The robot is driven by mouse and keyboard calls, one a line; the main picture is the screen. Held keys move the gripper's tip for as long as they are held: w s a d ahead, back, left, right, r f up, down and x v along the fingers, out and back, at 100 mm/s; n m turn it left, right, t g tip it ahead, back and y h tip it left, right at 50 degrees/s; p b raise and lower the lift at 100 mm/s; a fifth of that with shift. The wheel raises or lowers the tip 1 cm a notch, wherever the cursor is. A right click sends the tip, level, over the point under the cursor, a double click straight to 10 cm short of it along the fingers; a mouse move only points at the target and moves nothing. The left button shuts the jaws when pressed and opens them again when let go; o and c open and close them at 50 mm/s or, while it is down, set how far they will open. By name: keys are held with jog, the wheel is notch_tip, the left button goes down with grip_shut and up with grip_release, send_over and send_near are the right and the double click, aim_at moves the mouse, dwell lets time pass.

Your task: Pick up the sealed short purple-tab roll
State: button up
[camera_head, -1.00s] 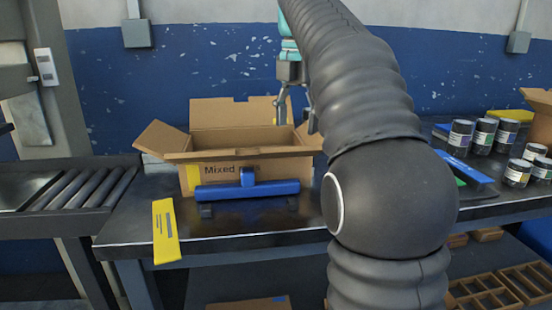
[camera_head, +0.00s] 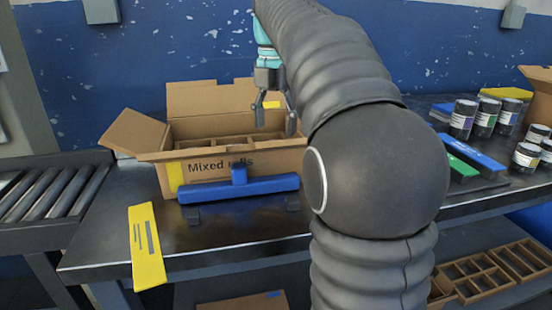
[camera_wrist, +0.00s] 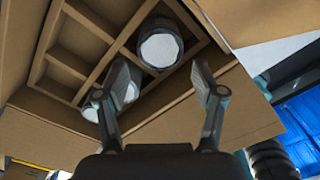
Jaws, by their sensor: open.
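My gripper (camera_head: 275,120) is open above the cardboard box marked "Mixed rolls" (camera_head: 215,168), at its right part. In the wrist view, my open gripper (camera_wrist: 162,82) has its fingers apart over a divided compartment. A dark roll with a pale round end (camera_wrist: 160,48) stands in a compartment beyond the fingertips, untouched as far as I can tell. No tab colour shows on these two.
Several other labelled rolls (camera_head: 484,118) stand near it, beside green and blue trays (camera_head: 470,155). A blue bar (camera_head: 238,188) lies before the box; a yellow strip (camera_head: 147,245) is to its left. A roller conveyor (camera_head: 50,195) is at far left. Box flaps stand open.

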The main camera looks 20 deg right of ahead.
jog(key=shift+d+f+b, duration=0.15)
jog(key=shift+f+b, duration=0.5)
jog(key=shift+f, duration=3.05)
jog(key=shift+o, duration=0.2)
jog(key=c, duration=1)
jog(key=shift+w, duration=0.1)
jog(key=shift+c, duration=0.3)
